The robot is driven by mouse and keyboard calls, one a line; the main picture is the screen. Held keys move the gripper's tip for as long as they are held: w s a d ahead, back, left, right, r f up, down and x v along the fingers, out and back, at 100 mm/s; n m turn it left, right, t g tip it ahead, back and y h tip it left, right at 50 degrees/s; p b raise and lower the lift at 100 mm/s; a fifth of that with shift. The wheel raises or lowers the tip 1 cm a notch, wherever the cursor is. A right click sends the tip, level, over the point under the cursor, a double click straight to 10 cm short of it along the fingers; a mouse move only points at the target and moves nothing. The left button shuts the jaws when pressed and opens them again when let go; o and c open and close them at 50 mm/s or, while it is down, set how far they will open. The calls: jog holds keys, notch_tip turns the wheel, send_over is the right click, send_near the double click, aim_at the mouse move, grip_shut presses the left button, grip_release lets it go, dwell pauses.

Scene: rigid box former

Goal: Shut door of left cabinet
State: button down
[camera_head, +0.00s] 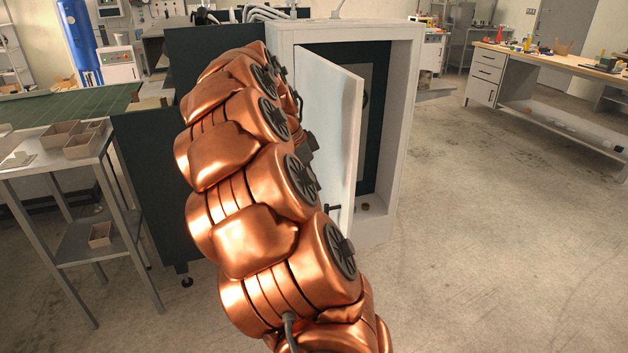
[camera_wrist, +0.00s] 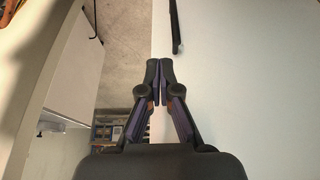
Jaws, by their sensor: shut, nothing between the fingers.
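The left cabinet (camera_head: 403,110) is a light grey box with a dark interior. Its white door (camera_head: 333,105) stands ajar, swung out toward me, and a small dark handle (camera_head: 334,208) shows low on its edge. In the wrist view the door (camera_wrist: 245,75) fills the right side, with its dark handle (camera_wrist: 174,25) at the top. My gripper (camera_wrist: 160,65) is shut and empty, with its fingertips over the door's edge in that view. I cannot tell whether they touch it.
A grey side table (camera_head: 58,160) with small trays stands at the left. Dark panels (camera_head: 150,180) stand beside the cabinet on its left. A wooden-topped workbench (camera_head: 560,62) is at the far right. The floor (camera_head: 480,220) right of the cabinet is clear.

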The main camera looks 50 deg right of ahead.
aim_at(344, 214)
jog(key=shift+s+d+f+p, duration=0.2)
jog(key=shift+s+d+f, duration=0.4)
jog(key=shift+d+f, duration=0.45)
jog(key=shift+s+d+f+p, duration=0.25)
jog(key=shift+s+d+f, duration=0.5)
jog(key=shift+f, duration=0.45)
jog(key=shift+s+d+f+p, duration=0.2)
jog(key=shift+s+d+f, duration=0.3)
jog(key=shift+d+f, duration=0.55)
